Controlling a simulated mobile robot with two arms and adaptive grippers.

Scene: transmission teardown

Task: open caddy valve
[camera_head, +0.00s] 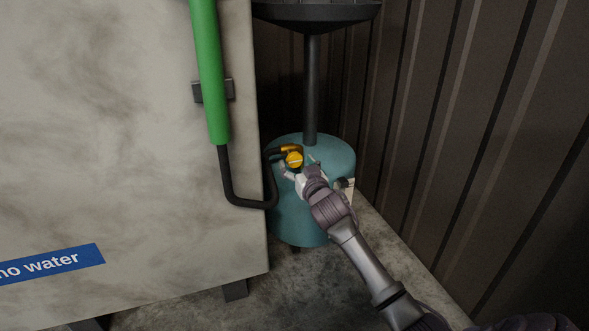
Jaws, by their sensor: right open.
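The caddy is a teal round tank (297,221) with a dark post rising from its top, standing on the floor beside the pale cabinet. A yellow valve (294,159) sits on its top at the left, with a black hose joined near it. My right gripper (292,172) is open at the valve, its fingers just below and beside the yellow knob. Whether the fingers touch the knob I cannot tell. Part of the tank is hidden behind my right arm. My left gripper is not in view.
A pale stained cabinet (110,150) with a blue "no water" label (52,266) fills the left. A green tube (209,75) runs down its edge into the black hose (245,203). A dark corrugated wall (450,130) closes the right. A dark pan (316,14) tops the post.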

